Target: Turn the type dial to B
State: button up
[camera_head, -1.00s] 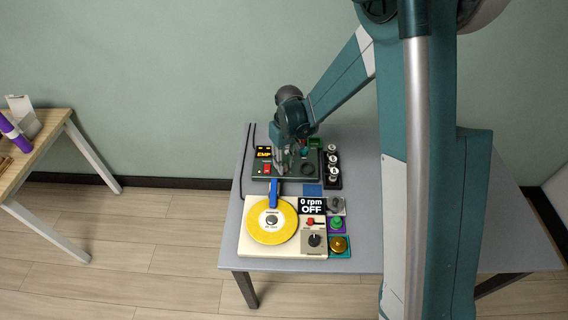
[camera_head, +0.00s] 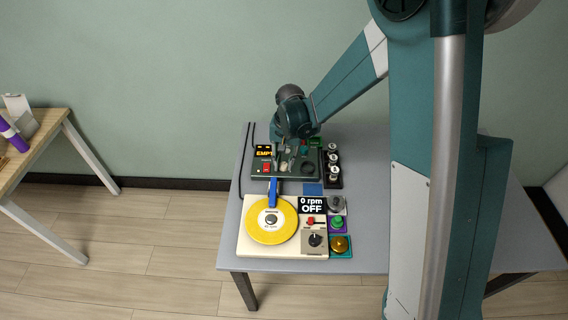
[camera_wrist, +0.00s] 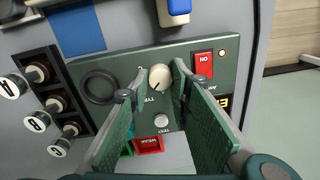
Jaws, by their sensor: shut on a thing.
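The type dial (camera_wrist: 160,77) is a round cream knob with a dark pointer line, on the dark green tester panel (camera_wrist: 128,62) in the wrist view. "TYPE" is printed beside it; the letters around it are partly hidden or too small to read. My gripper (camera_wrist: 154,84) is shut on the dial, with one green-padded finger on each side of it. In the head view my gripper (camera_head: 283,160) is over the panel, and the dial is hard to make out there.
A red ON switch (camera_wrist: 203,64), a black ring (camera_wrist: 98,87) and a small white button (camera_wrist: 161,122) are close by on the panel. Several lettered cylinders stand in a dark rack (camera_wrist: 42,62). A yellow turntable (camera_head: 271,221) is in front.

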aim_at(286, 165)
jog(key=shift+m, duration=1.5)
jog(key=o, duration=0.9)
jog(key=shift+r, duration=0.1)
jog(key=shift+s+d+r, duration=0.1)
jog(key=shift+d+r, duration=0.1)
jog(key=shift+r, duration=2.75)
jog(key=shift+s+d+r, duration=0.1)
jog(key=shift+d+r, duration=0.05)
jog(key=shift+r, duration=2.8)
jog(key=shift+r, duration=0.1)
